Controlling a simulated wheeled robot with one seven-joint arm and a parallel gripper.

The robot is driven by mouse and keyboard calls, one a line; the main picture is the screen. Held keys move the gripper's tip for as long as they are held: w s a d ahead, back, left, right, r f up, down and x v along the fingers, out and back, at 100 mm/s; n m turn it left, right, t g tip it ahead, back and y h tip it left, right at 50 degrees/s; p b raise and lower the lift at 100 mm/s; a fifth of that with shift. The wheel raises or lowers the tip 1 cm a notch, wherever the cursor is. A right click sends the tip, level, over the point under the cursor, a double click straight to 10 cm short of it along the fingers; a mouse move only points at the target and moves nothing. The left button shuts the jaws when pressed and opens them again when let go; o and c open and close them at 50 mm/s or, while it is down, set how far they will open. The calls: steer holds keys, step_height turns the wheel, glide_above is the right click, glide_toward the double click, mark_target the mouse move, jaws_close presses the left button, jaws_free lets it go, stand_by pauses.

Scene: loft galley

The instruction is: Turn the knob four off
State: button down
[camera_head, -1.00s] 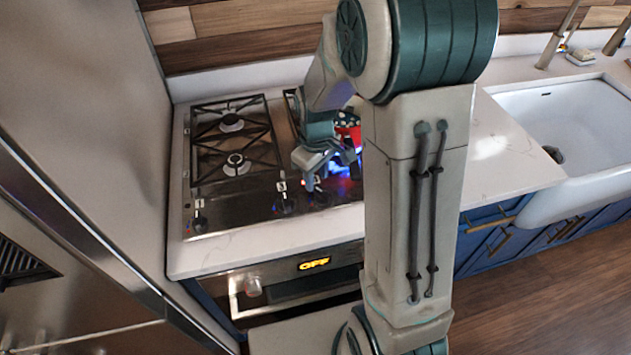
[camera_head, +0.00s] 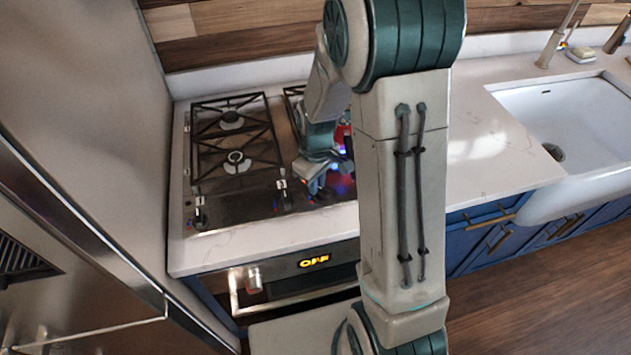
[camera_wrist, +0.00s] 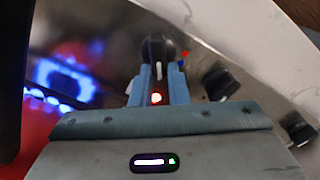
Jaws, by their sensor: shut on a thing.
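My gripper (camera_wrist: 160,76) has its two blue fingers shut on a dark stove knob (camera_wrist: 156,48) with a white mark, in the wrist view. A small red light shows beside this knob. In the head view my gripper (camera_head: 318,186) is low at the front right of the cooktop (camera_head: 240,208), and it hides the held knob. I cannot read the held knob's number. A blue flame (camera_wrist: 45,76) burns at the left of the wrist view, and blue and red glow shows behind my gripper in the head view.
Two other dark knobs, one nearer (camera_wrist: 220,82) and one farther (camera_wrist: 298,127), lie right of my gripper in the wrist view. A red pot (camera_wrist: 35,132) is close at left. The sink (camera_head: 570,120) is at right; the counter (camera_head: 500,145) between is clear.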

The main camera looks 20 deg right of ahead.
steer(key=shift+w+f+m+b, duration=0.1)
steer(key=shift+m+b, duration=0.35)
steer(key=shift+m, duration=0.25)
steer(key=shift+d+m, duration=0.15)
steer(key=shift+m, duration=0.45)
steer(key=c, duration=1.4)
jaws_free()
steer(key=shift+r, duration=0.25)
step_height(320, 180, up, 14)
steer(key=b, duration=0.1)
steer(key=shift+f+b, duration=0.2)
steer(key=shift+b, duration=0.2)
